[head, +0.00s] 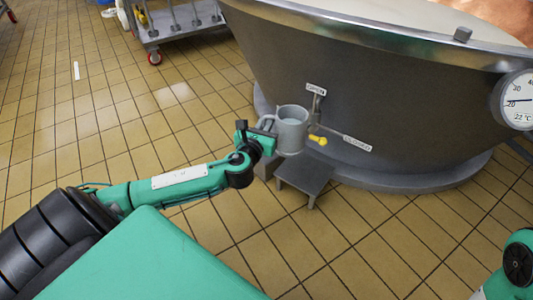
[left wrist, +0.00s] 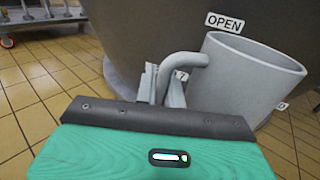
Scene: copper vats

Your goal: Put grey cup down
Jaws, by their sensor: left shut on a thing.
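The grey cup (head: 291,134) is upright in front of the big vat, above or at the back edge of a small grey stand (head: 306,176). I cannot tell whether its base touches the stand. My left gripper (head: 270,134) is shut on the cup's handle, to the left of the cup. In the left wrist view, the fingers (left wrist: 163,85) meet at the handle and the cup (left wrist: 245,78) fills the right side. Its base is hidden there. My right gripper is out of view; only part of that arm shows at the lower right.
The large dark vat (head: 390,110) with a metal rim stands right behind the cup. A yellow valve handle (head: 318,140) is just right of the cup, between OPEN (head: 316,89) and CLOSED (head: 357,143) labels. A wheeled cart (head: 180,22) stands at the back left. Tiled floor is clear at left.

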